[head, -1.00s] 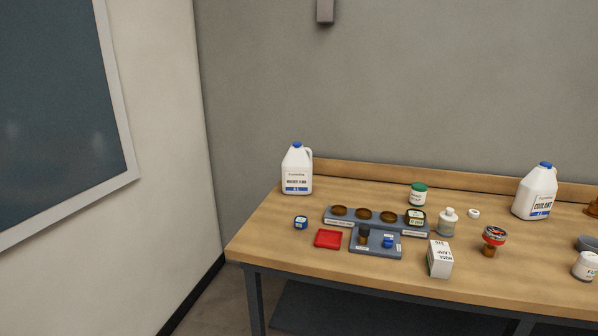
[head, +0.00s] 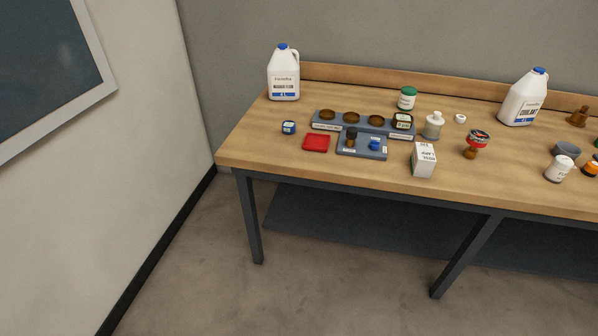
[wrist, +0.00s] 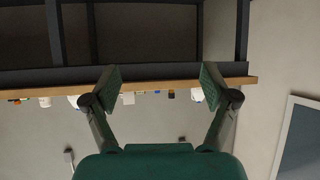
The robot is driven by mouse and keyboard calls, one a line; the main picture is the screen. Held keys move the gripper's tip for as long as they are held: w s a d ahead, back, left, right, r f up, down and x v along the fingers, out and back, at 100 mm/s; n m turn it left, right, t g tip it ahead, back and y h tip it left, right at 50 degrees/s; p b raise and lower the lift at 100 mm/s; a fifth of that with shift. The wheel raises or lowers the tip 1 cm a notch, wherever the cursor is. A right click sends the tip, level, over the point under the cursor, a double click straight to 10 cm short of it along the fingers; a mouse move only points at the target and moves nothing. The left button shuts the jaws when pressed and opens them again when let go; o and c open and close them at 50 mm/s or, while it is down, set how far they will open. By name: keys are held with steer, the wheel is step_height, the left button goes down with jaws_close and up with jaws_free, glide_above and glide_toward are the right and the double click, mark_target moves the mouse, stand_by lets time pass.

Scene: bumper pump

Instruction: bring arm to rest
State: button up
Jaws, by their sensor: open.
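My gripper (wrist: 162,88) shows in the wrist view with its two green-padded fingers spread wide apart. It is open, with nothing between the fingers. The wrist view looks upside down, with the workbench edge (wrist: 165,85) behind the fingertips. My arm and gripper do not show in the head view.
The wooden workbench (head: 260,150) carries a washer-fluid jug (head: 284,75), a coolant jug (head: 525,98), a holder rack (head: 343,128), a red tray (head: 316,143), a grey tray (head: 350,150), a white box (head: 423,160) and several small containers. The floor (head: 330,295) in front is clear.

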steer(key=s+a+r+n+t+y, duration=0.1)
steer(key=s+a+r+t, duration=0.1)
steer(key=s+r, duration=1.3)
steer(key=shift+s+a+t, duration=0.4)
steer(key=shift+s+a, duration=0.1)
steer(key=shift+s, duration=0.45)
